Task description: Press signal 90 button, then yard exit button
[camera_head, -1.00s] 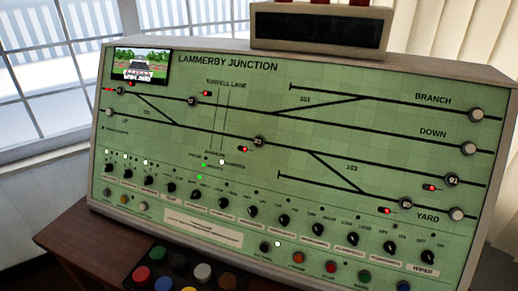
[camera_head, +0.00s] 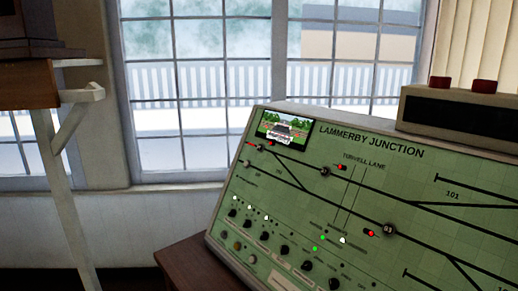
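The green Lammerby Junction panel (camera_head: 450,236) stands tilted at the lower right, and its right and lower parts are cut off by the picture edge. Three round dark signal buttons show on its track lines: one at the upper left (camera_head: 260,147), one near Turwell Lane (camera_head: 326,171) and one in the middle (camera_head: 388,229). The middle one seems to read 93; the other numbers are too small to read. I cannot tell whether signal 90 is in view. The yard exit button is out of view. Neither gripper is in view.
A dark display box (camera_head: 462,116) with red tops sits on the panel's top edge. Black knobs line the panel's lower part. A wooden desk (camera_head: 190,262) is under the panel. Windows (camera_head: 200,90) fill the back, and a shelf with a white bracket (camera_head: 62,120) is at the left.

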